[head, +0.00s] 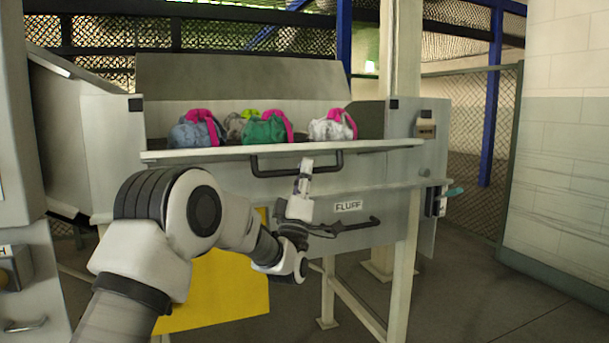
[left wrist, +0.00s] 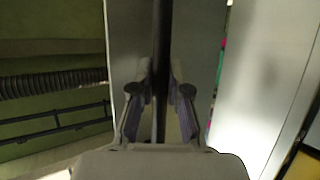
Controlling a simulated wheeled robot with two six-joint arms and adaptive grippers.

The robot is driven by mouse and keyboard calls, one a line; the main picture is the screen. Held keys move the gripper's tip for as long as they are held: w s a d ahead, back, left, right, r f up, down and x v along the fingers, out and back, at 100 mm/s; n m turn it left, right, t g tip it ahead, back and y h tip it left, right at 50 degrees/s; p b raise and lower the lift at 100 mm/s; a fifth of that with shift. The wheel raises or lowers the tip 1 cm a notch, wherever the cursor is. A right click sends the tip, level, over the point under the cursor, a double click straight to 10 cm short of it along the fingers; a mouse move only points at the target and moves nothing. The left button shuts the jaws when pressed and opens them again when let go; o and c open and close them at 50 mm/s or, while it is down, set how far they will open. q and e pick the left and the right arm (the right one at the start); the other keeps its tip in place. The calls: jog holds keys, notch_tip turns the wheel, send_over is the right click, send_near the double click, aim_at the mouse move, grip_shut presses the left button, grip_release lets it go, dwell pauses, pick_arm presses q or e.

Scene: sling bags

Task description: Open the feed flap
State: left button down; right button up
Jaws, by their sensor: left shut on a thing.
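The feed flap (head: 215,155) is a pale panel across the front of the grey machine, with its top edge below the bags. It carries a black bar handle (head: 265,172). My left gripper (head: 305,168) is shut on this handle near its right part. In the left wrist view the fingers (left wrist: 160,85) stand on both sides of the dark bar (left wrist: 162,40). I cannot tell exactly how far the flap is tilted. My right gripper is not in view.
Several sling bags, among them a green one (head: 264,131) and a white one (head: 328,127), lie in the opening behind the flap. A FLUFF label (head: 348,207) is on the lower front. A yellow panel (head: 225,290) is below. A grey cabinet (head: 22,270) stands close at left. Floor at right is clear.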

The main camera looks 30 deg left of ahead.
pick_arm(q)
jog(key=shift+a+f+y+b, duration=0.15)
jog(key=shift+f+y+b, duration=0.15)
jog(key=shift+f, duration=0.25)
jog(key=shift+w, duration=0.1)
jog(key=c, duration=1.1)
grip_release()
jog(key=shift+a, duration=0.1)
jog(key=shift+c, duration=0.2)
jog(key=v, duration=1.2)
